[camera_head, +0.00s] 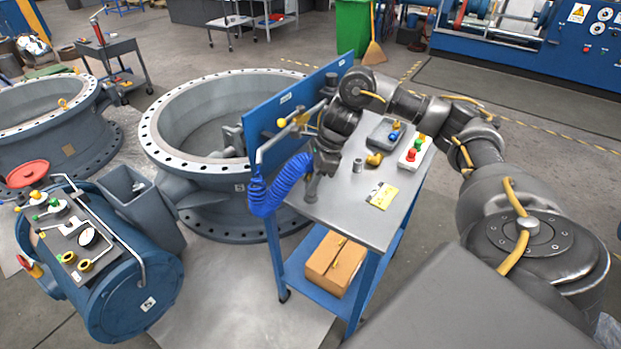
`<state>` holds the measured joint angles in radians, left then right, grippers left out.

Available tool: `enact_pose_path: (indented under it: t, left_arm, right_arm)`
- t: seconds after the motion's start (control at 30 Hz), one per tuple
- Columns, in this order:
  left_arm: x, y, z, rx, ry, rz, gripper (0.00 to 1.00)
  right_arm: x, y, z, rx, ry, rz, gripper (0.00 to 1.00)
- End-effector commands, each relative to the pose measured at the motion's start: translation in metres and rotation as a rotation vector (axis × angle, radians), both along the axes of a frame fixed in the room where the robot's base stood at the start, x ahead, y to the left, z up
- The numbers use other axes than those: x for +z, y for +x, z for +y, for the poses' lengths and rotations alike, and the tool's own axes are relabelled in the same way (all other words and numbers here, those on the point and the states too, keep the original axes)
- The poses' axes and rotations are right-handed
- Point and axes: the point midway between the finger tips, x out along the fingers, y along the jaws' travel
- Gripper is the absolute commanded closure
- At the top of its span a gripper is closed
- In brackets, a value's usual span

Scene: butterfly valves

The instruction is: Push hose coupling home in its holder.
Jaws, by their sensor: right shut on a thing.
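The blue coiled hose (283,183) hangs at the left edge of the blue-framed cart. Its upper end runs up to my right gripper (322,164), in front of the blue upright panel (290,108). My right gripper is shut on the hose coupling, which is mostly hidden by the fingers and wrist. A grey piece (312,188) shows just below the gripper; I cannot tell whether it is a fingertip or another part. I cannot make out the holder or how the coupling sits against it. My left gripper is not in view.
The cart top (345,207) holds a grey tray (384,133), a button box (413,152), a yellow fitting (374,159), a small metal cylinder (357,165) and a yellow card (382,196). A pipe with a yellow knob (282,122) runs along the panel. A large flanged valve body (175,172) stands behind.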

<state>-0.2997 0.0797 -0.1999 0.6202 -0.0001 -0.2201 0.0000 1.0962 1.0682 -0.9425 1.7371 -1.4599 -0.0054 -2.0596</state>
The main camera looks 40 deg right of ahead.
Motion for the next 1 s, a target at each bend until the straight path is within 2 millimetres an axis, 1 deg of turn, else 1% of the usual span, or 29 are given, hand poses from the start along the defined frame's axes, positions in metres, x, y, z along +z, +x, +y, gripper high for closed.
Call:
enact_pose_path:
  t: [0.27,1.0]
  left_arm:
    - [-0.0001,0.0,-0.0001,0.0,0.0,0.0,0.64]
    - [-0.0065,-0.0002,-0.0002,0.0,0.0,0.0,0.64]
  right_arm:
    - [0.0002,0.0002,0.0002,0.0,0.0,-0.001,0.92]
    - [-0.0078,-0.0001,-0.0001,0.0,0.0,0.0,0.92]
